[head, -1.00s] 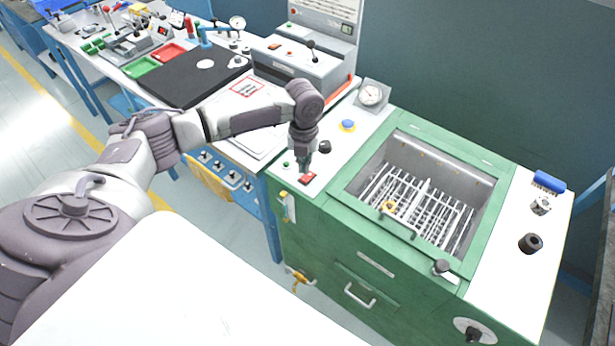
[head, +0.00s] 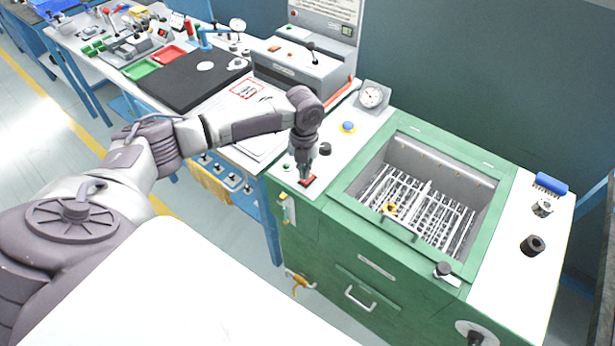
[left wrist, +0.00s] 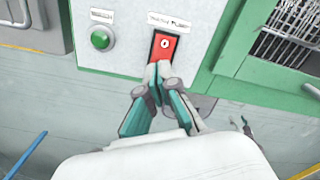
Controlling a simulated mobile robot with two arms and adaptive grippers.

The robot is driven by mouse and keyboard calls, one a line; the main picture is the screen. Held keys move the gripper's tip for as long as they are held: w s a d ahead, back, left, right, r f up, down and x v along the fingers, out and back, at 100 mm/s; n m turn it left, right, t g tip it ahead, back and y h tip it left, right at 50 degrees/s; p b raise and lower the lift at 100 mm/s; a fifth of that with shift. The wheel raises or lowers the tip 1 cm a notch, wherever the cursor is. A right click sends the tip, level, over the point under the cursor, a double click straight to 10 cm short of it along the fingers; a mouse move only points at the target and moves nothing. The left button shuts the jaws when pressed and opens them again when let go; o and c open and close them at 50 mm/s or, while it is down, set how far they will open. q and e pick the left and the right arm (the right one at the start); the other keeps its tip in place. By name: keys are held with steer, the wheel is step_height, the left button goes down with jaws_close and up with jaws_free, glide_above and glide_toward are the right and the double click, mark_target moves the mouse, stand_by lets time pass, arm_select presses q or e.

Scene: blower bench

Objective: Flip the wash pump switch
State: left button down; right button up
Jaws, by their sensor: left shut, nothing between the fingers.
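The wash pump switch is a red rocker (left wrist: 166,45) in a dark frame on the white panel; it also shows in the head view (head: 307,182). A label, too blurred to read surely, sits above it in the left wrist view. My left gripper (left wrist: 159,68) is shut and empty. Its fingertips are at the lower edge of the red rocker, and I cannot tell whether they press on it. In the head view the left gripper (head: 304,174) points down over the switch and covers part of it. My right gripper is not in view.
A green button (left wrist: 101,39) is left of the switch. The green washer cabinet (head: 345,203) has an open basin with a wire rack (head: 420,205). A blue button (head: 348,127) and a gauge (head: 372,96) are behind. A brush (head: 550,184) lies right.

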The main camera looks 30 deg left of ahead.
mark_target(305, 181)
arm_select(q)
steer(key=shift+f+b, duration=0.55)
steer(key=shift+f, duration=0.45)
stand_by(0.9)
steer(key=shift+s+f, duration=0.1)
steer(key=shift+f, duration=0.2)
step_height(305, 181, up, 2)
steer(key=shift+r+p, duration=0.1)
steer(key=shift+p, duration=0.95)
step_height(305, 181, up, 5)
steer(key=p, duration=0.4)
steer(key=shift+p, duration=0.4)
